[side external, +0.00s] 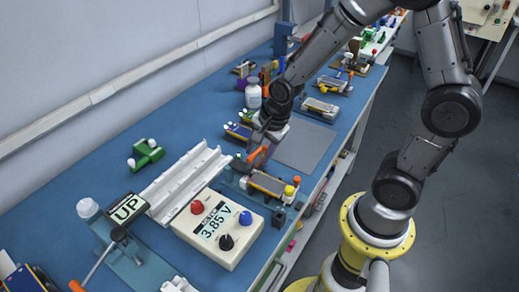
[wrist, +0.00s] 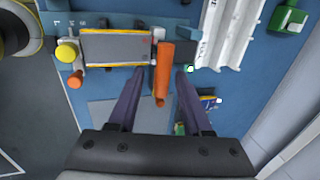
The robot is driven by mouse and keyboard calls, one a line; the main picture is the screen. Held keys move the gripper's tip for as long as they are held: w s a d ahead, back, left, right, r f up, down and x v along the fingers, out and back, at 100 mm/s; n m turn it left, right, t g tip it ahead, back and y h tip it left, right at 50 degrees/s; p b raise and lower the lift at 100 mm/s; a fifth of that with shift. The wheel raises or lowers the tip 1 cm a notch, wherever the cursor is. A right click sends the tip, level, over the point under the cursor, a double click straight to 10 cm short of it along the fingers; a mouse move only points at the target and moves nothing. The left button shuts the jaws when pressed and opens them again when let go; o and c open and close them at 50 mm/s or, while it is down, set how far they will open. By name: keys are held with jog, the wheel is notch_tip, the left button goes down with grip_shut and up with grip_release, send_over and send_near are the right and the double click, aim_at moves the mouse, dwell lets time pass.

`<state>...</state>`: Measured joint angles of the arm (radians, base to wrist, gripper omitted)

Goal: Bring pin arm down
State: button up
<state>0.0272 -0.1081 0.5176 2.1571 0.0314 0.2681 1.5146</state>
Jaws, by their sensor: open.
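An orange handle (wrist: 163,72), seemingly that of the pin arm, stands at the right end of a fixture holding a grey pouch cell (wrist: 117,47). In the side view the orange handle (side external: 257,155) looks raised and tilted, and the cell (side external: 267,183) lies flat beside it. My gripper (wrist: 161,72) is open, with one dark finger on each side of the handle; I cannot tell whether either finger touches it. In the side view my gripper (side external: 262,143) is low over the fixture, partly hidden by the wrist.
A yellow knob (wrist: 67,52) and small orange knob (wrist: 75,80) are at the cell's other end. A voltmeter box (side external: 218,228) reading 3.85 V and a white rail (side external: 185,183) stand close by. A grey mat (side external: 304,146) lies clear. A sign (side external: 127,208) reads UP.

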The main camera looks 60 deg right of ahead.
jog(key=v, duration=1.4)
jog(key=s+r+n+t, duration=0.2)
jog(key=s+n, duration=1)
jog(key=n, duration=0.6)
jog(key=shift+a+r, duration=0.35)
jog(key=shift+r, duration=0.4)
